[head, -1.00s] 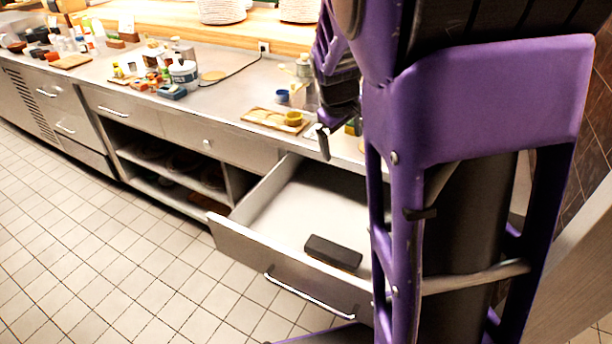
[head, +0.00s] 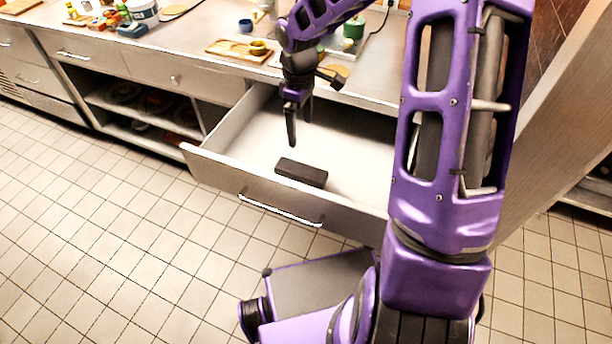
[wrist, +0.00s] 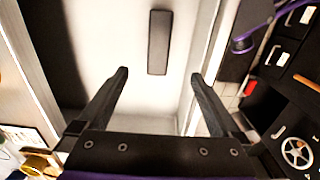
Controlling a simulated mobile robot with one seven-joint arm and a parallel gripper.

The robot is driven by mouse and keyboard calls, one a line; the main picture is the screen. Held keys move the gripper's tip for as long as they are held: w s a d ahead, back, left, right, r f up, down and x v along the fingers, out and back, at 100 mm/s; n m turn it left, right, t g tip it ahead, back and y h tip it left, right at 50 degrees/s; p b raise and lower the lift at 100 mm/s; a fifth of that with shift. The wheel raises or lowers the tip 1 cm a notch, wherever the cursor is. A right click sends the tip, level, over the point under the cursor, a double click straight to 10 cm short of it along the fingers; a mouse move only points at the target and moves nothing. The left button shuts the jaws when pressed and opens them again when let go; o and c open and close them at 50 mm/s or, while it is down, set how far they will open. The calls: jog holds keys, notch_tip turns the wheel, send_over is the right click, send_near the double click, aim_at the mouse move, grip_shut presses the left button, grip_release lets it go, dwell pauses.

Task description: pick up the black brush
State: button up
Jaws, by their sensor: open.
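The black brush (head: 301,172) is a dark rectangular block lying flat on the white floor of the open drawer (head: 352,165), close to its front wall. In the wrist view the brush (wrist: 159,42) lies ahead of the fingertips, between their lines and a little left of centre. My gripper (head: 291,138) hangs pointing down over the drawer, above and behind the brush. In the wrist view my gripper (wrist: 160,76) shows two fingers spread wide with nothing between them. It does not touch the brush.
The steel counter (head: 205,40) runs behind the drawer. On it stand a wooden tray (head: 235,52) with a yellow cup, a blue cup (head: 245,26) and a green container (head: 354,28). Open shelves (head: 140,105) lie left of the drawer. The tiled floor in front is clear at left.

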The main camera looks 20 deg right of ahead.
aim_at(301, 169)
notch_tip(301, 169, down, 17)
jog(key=shift+w+f+b, duration=0.15)
jog(key=shift+b, duration=0.9)
grip_shut()
jog(key=shift+r+p, duration=0.65)
jog(key=shift+r, duration=4.4)
